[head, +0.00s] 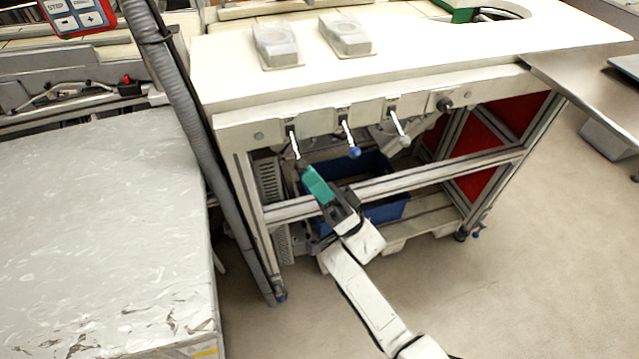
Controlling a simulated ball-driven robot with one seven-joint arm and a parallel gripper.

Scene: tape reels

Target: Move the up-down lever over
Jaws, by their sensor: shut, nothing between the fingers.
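Three small levers hang from the front edge of the white bench. The left lever (294,143) has a thin pale rod, and its lower end is at my gripper's tip. The middle lever (348,138) ends in a blue knob (354,152). The right lever (398,124) ends in a pale grey knob (404,141). No label shows which one is the up-down lever. My gripper (303,168), with a teal part behind its tip, is shut just below the left lever. Whether it touches the lever, and the lever's own knob, cannot be made out.
The white bench top (460,50) carries two grey boxes (276,44). A blue bin (385,208) sits under it behind a metal crossbar (440,174). A grey hose (190,110) runs down the bench's left side, beside a wrapped block (100,230). Floor is clear at right.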

